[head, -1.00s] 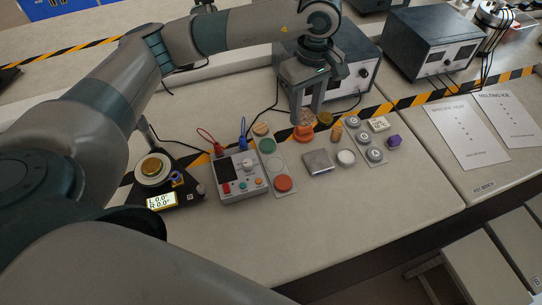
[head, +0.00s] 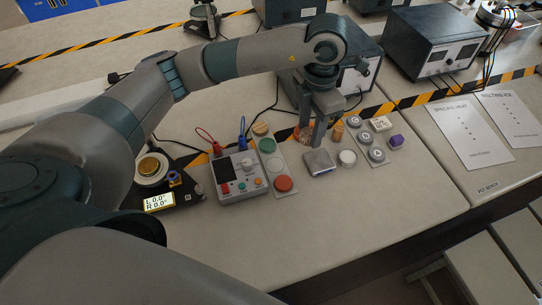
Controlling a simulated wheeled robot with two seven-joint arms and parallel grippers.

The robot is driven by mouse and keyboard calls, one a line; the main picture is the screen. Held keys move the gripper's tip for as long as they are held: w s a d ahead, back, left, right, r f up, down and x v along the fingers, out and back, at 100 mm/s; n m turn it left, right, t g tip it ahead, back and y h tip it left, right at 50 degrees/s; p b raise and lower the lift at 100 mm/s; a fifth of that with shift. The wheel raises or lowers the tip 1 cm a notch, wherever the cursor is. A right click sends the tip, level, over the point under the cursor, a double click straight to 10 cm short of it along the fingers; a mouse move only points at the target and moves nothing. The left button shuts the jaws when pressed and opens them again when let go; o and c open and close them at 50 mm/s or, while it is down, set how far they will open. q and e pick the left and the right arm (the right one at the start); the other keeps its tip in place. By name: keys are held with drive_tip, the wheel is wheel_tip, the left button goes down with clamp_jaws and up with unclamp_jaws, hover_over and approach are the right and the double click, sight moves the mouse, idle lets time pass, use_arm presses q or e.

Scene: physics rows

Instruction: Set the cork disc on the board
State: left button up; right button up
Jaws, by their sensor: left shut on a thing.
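My left gripper (head: 312,136) comes down from above over the middle of the bench and is shut on a speckled brown cork disc (head: 303,135). The fingers hide part of the disc, and I cannot tell whether it touches what is below. A light grey board (head: 281,201) with round spots lies to its left. A green disc (head: 267,145) sits on the far spot and a red-orange disc (head: 284,183) on the near spot. The middle spot (head: 275,164) is bare. My right gripper is not in view.
A grey control box (head: 239,178) stands left of the board, and a scale (head: 158,185) further left. A silver square block (head: 319,162), a white disc (head: 347,158) and a strip with several grey discs (head: 377,155) lie to the right. The front bench is clear.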

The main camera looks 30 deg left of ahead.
use_arm(q)
drive_tip(key=n, duration=0.2)
drive_tip(key=f+n, duration=0.1)
drive_tip(key=n, duration=0.2)
drive_tip(key=shift+s+d+f+n+b, duration=0.25)
drive_tip(key=shift+d+f+n+b, duration=0.05)
drive_tip(key=shift+d+f+b, duration=0.1)
drive_tip(key=n, duration=0.1)
drive_tip(key=f+n, duration=0.1)
drive_tip(key=n, duration=0.3)
drive_tip(key=shift+s+d+f+b, duration=0.3)
drive_tip(key=shift+d+b, duration=0.05)
drive_tip(key=shift+d, duration=0.05)
drive_tip(key=f+n, duration=0.1)
drive_tip(key=n, duration=0.2)
drive_tip(key=f+n, duration=0.1)
drive_tip(key=n, duration=0.3)
drive_tip(key=s+d+n+b, duration=0.1)
drive_tip(key=n, duration=0.2)
drive_tip(key=shift+d+f+n, duration=0.1)
drive_tip(key=shift+f+n, duration=0.3)
